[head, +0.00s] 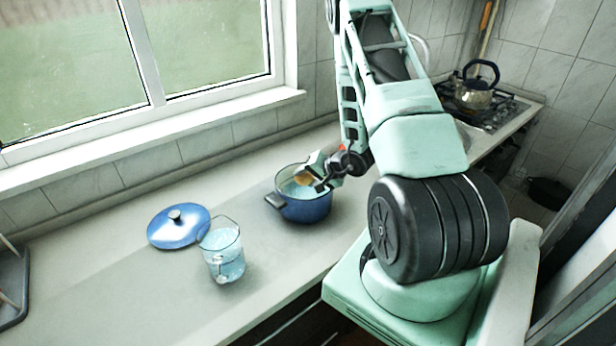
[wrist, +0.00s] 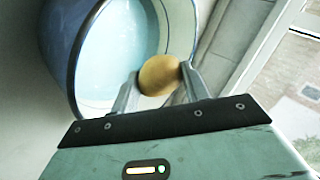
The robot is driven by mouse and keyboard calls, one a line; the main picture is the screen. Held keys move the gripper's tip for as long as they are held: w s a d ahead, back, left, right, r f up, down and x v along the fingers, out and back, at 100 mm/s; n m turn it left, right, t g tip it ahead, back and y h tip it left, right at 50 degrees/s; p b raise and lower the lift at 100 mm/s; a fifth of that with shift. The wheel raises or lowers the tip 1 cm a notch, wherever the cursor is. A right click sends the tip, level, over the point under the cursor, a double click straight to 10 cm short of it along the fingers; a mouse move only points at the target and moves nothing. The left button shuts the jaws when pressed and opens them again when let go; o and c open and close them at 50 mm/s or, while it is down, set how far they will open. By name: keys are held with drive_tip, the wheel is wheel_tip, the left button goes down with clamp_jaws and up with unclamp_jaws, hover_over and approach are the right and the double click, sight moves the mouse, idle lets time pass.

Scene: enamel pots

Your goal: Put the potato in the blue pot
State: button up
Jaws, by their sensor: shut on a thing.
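The blue pot (head: 303,208) stands uncovered on the counter, with a pale blue inside. In the wrist view the pot (wrist: 62,50) fills the upper left, its opening facing the camera. My gripper (head: 312,180) is at the pot's opening, on its right side. In the wrist view my gripper (wrist: 158,80) is shut on the brown potato (wrist: 159,74), one finger on each side. The potato appears over the pot's opening, near its rim. How far it is above the pot's bottom I cannot tell.
A blue lid (head: 179,227) lies on the counter left of the pot. A clear glass container (head: 222,256) with a thin handle stands in front of the lid. A kettle (head: 474,92) sits on the stove at the back right. The counter's left part is mostly clear.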

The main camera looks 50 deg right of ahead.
sight(308, 175)
drive_tip(key=o, duration=1.1)
drive_tip(key=shift+r+p, duration=0.6)
drive_tip(key=shift+r, duration=2.9)
